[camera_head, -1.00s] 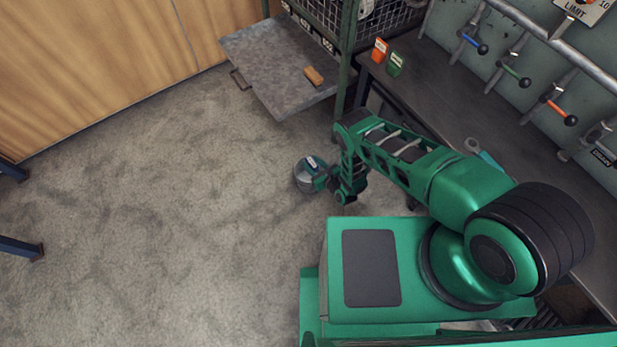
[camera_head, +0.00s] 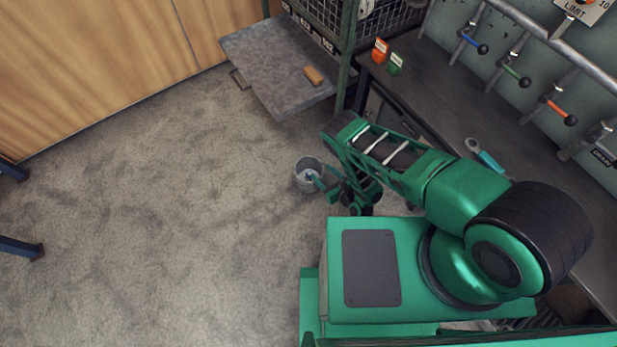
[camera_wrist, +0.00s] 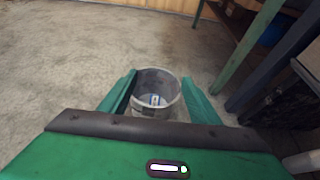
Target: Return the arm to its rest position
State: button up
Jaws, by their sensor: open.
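My gripper (camera_wrist: 160,77) is open, with its two green fingers spread apart and nothing held between them in the wrist view. In the head view my gripper (camera_head: 320,184) is at the right side of a grey bucket (camera_head: 301,184) on the floor, partly hidden by my own arm. My arm is bent, with its elbow raised over the bench edge. The bucket (camera_wrist: 172,108) shows between and beyond the fingers in the wrist view. A small white, blue and yellow item (camera_wrist: 154,100) lies inside it.
A dark bench (camera_head: 440,105) with a teal-handled tool (camera_head: 485,155) lies right of my arm. Valve levers (camera_head: 510,75) line the wall. A grey shelf (camera_head: 270,70) holding an orange-brown block (camera_head: 314,75) is behind.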

jog(key=shift+v, duration=0.8)
